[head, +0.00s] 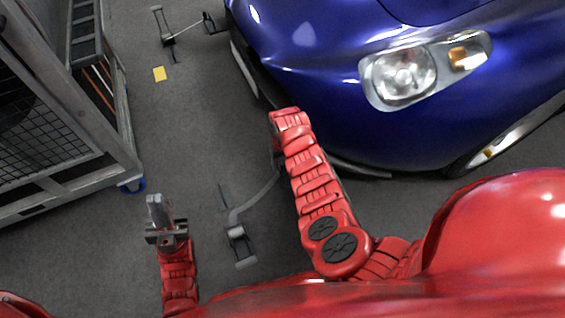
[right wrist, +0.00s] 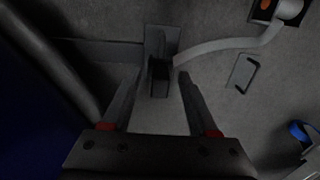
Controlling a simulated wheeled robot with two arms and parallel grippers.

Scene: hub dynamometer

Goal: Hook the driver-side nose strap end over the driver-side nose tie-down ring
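The grey strap (head: 262,195) runs along the floor from a ratchet (head: 240,246) toward the blue car's nose. In the right wrist view it leads to a dark bracket-like strap end (right wrist: 160,68). My right gripper (right wrist: 160,90) is open, its two fingers on either side of this end with gaps showing. I cannot clearly make out a tie-down ring; a dark flat bar (right wrist: 95,50) sits beside the strap end. My left gripper (head: 160,212) is over the floor, away from the strap; its opening is unclear.
The blue car (head: 330,60) fills the upper right. A metal cart (head: 60,195) with a blue caster (head: 133,186) stands at the left. Another strap assembly (head: 185,32) and a yellow marker (head: 159,74) lie farther off. Floor between cart and car is mostly clear.

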